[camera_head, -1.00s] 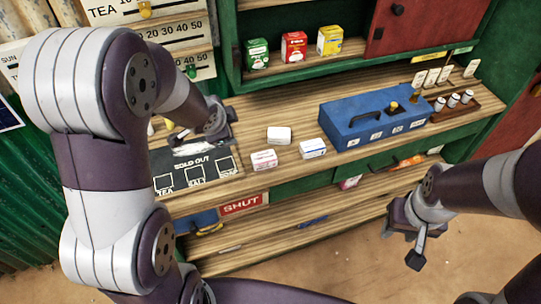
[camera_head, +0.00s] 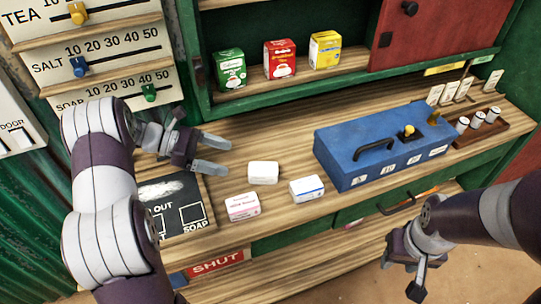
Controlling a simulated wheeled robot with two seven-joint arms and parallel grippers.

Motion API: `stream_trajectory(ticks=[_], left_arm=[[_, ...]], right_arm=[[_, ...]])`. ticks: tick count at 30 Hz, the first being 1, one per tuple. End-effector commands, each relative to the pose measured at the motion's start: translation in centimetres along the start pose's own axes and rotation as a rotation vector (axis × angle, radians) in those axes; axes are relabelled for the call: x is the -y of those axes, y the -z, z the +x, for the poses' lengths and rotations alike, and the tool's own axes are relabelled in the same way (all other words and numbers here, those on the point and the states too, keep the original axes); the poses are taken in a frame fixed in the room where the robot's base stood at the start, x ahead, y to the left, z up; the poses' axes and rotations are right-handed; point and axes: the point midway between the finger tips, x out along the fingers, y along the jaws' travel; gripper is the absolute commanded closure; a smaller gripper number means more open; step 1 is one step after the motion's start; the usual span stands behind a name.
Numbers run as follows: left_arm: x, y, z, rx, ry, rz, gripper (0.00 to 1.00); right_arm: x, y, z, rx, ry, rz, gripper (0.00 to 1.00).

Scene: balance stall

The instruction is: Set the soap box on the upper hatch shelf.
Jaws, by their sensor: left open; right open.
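Three small boxes lie on the wooden counter: a plain white one (camera_head: 263,173), one with a pink label (camera_head: 242,207) and one with a blue label (camera_head: 307,189). I cannot read which is the soap box. The hatch shelf (camera_head: 256,91), inside a green frame above the counter, holds a green box (camera_head: 231,69), a red box (camera_head: 280,60) and a yellow box (camera_head: 325,50), with bare board at its right. My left gripper (camera_head: 220,156) is open and empty above the counter, left of the white box. My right gripper (camera_head: 401,272) is open and empty in front of the counter at lower right.
A blue cash box (camera_head: 340,165) stands on the counter right of the small boxes. A chalkboard (camera_head: 172,198) lies at the left, partly behind my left arm. A red sliding door (camera_head: 432,35) covers the hatch's right side. Several small cylinders stand in a brown tray (camera_head: 490,133).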

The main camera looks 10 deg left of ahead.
Motion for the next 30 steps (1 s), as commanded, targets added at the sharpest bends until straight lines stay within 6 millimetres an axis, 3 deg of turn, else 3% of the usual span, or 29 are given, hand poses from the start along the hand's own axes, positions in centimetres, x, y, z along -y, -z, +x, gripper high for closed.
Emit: stream_trajectory(ticks=[2,9,14,21,29,30], left_arm=[[0.3,0.1,0.5,0.002,0.016,0.016,0.19],[0.4,-0.1,5.7,0.001,0.018,0.018,0.19],[0.5,-0.1,7.6,0.000,0.016,0.017,0.19],[0.6,-0.1,11.9,0.000,0.016,0.017,0.19],[0.6,0.1,12.5,0.000,0.012,0.017,0.19],[0.6,0.1,12.5,0.000,0.012,0.017,0.26]], right_arm=[[0.0,0.0,-0.1,0.000,0.000,0.000,0.57],[0.0,0.1,-1.0,0.000,0.000,0.000,0.57],[0.0,0.1,-1.3,0.000,0.000,0.000,0.57],[0.0,0.2,-2.3,0.000,0.000,0.000,0.57],[0.0,0.2,-2.3,0.000,0.000,0.000,0.57],[0.0,0.2,-2.3,0.000,0.000,0.000,0.57]])
